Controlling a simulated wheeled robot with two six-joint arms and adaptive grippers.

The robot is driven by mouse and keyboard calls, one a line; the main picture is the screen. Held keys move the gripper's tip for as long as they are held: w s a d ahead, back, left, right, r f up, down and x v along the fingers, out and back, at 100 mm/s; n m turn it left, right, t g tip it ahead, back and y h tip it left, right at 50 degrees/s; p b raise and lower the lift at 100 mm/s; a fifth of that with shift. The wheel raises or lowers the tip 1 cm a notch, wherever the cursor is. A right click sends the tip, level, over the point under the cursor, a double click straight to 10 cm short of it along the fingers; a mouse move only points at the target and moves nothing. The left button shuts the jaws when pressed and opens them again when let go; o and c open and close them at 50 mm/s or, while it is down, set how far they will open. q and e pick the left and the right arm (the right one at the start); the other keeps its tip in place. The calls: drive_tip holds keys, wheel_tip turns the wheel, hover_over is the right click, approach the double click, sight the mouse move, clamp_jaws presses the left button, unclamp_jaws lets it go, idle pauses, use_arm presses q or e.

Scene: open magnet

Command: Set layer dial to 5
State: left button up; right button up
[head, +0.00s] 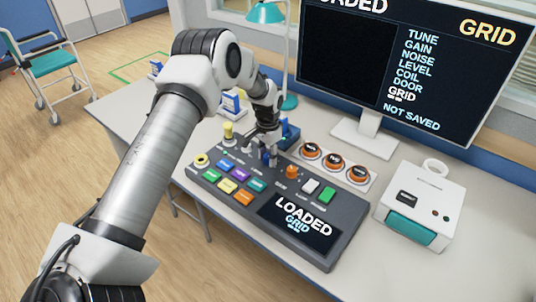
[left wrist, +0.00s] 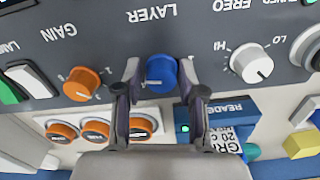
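The layer dial is a blue knob (left wrist: 162,72) under the printed word LAYER on the dark grey control panel (head: 335,243). In the left wrist view its top faces me, and the marks around it are mostly hidden by the fingers. My left gripper (left wrist: 160,78) points down at the panel, with one finger on each side of the knob. The fingers look parted, with narrow gaps to the knob; contact is hard to judge. In the head view the left gripper (head: 268,155) is at the panel's back edge. My right gripper is out of view.
An orange GAIN knob (left wrist: 82,84) and a white HI/LO knob (left wrist: 251,63) flank the dial. A blue reader (left wrist: 228,112) and round orange buttons (head: 333,162) lie behind the panel. The panel screen (head: 300,218) reads LOADED GRID; the monitor (head: 410,65) says NOT SAVED.

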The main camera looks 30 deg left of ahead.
sight(268, 155)
use_arm(q)
drive_tip(key=shift+w, duration=0.1)
drive_tip(key=shift+r, duration=0.55)
wheel_tip(268, 155, up, 11)
idle(0.4)
